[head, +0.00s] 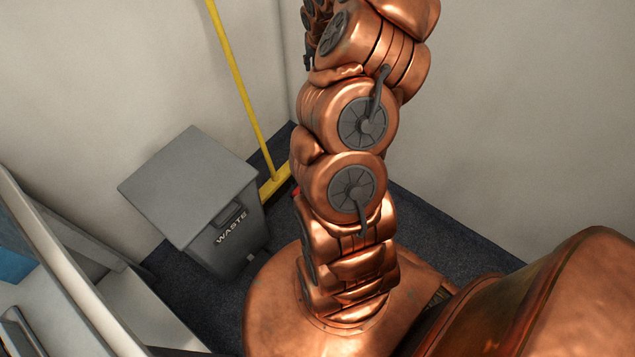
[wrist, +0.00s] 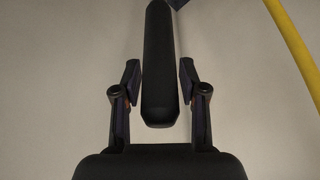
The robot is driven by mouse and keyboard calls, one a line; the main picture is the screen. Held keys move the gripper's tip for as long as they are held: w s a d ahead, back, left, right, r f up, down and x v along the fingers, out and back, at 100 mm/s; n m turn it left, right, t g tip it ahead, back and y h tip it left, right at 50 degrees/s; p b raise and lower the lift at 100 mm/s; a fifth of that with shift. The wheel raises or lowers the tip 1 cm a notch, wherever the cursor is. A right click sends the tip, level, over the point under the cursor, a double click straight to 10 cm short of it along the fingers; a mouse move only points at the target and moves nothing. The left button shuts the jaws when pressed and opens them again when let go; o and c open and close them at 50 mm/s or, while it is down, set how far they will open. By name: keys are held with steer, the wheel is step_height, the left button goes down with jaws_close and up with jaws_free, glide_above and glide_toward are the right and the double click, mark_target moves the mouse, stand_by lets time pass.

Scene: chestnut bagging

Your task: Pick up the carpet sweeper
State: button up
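In the wrist view, a long black rounded bar (wrist: 159,65), which looks like a handle grip, lies lengthwise between the two fingers of my gripper (wrist: 160,85). The fingers are apart, with a thin gap seen on each side of the bar. The carpet sweeper's head is not clearly visible, and I cannot tell for sure that this bar is its handle. In the head view my gripper is out of the picture above.
A yellow pole (head: 236,85) with a yellow foot leans in the corner, partly behind my arm; a yellow pole (wrist: 292,38) also shows in the wrist view. A grey waste bin (head: 190,185) stands left. Pale walls close the corner; dark carpet (head: 455,222) is clear at right.

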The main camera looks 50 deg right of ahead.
jaws_close()
stand_by(0.6)
steer(key=shift+d+r, duration=0.1)
steer(key=shift+r, duration=1.6)
steer(key=shift+s+r, duration=0.1)
steer(key=shift+r, duration=0.1)
steer(key=s+a+b, duration=0.1)
steer(key=s+a, duration=0.3)
steer(key=s, duration=0.2)
steer(key=s+a+r+b, duration=0.1)
steer(key=s+a, duration=0.3)
steer(key=s, duration=0.3)
steer(key=shift+s+a+r, duration=0.15)
steer(key=shift+s+a, duration=0.05)
